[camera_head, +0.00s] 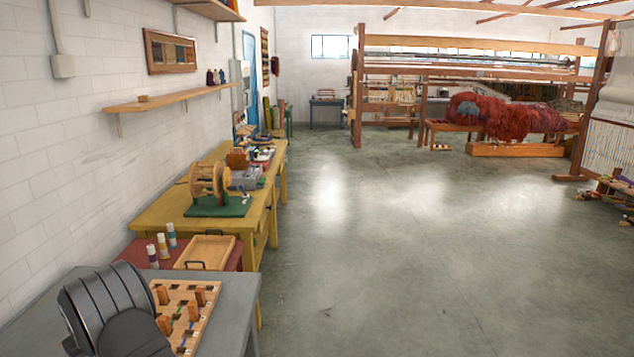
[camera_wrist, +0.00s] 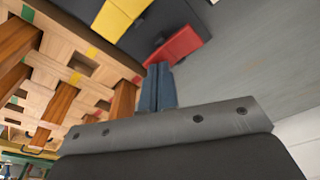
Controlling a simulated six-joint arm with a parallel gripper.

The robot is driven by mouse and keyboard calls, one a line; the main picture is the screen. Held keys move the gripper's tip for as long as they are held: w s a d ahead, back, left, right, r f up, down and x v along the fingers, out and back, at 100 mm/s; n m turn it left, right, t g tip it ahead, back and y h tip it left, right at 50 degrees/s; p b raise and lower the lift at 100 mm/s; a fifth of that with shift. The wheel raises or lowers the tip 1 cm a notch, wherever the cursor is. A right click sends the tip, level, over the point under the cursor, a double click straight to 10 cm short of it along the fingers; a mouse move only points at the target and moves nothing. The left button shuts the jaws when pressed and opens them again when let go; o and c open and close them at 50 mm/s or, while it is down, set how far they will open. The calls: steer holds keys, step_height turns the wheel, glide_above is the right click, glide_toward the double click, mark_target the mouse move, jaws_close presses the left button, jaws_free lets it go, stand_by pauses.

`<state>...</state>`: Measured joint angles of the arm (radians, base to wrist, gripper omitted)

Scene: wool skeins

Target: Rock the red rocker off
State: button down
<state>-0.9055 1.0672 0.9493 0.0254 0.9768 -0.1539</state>
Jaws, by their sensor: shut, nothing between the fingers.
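In the wrist view the red rocker (camera_wrist: 174,44) sits on a dark switch box (camera_wrist: 152,24), beside a yellow rocker (camera_wrist: 119,18). The red rocker shows a brighter and a darker red face; which side is pressed I cannot tell. My gripper (camera_wrist: 157,68) is shut with nothing between its blue-grey fingers. The fingertips are right by the near end of the red rocker; whether they touch it I cannot tell. In the head view my arm covers the switch box and the fingers.
A wooden board (camera_head: 181,300) with upright wooden pegs lies beside the switch box on the grey table (camera_head: 234,300). Behind it are a wooden tray (camera_head: 208,250), several thread spools (camera_head: 163,246) and a wooden winder (camera_head: 209,183). The table's right side is clear.

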steer(key=shift+f, duration=0.1)
step_height(320, 180, up, 7)
stand_by(0.8)
step_height(320, 180, down, 7)
stand_by(0.8)
steer(key=shift+r, duration=4.25)
steer(key=s+d+r+m+y, duration=0.1)
steer(key=s+r+m, duration=0.1)
steer(key=s+r, duration=0.6)
steer(key=shift+s+t, duration=0.3)
steer(key=shift+s, duration=1.5)
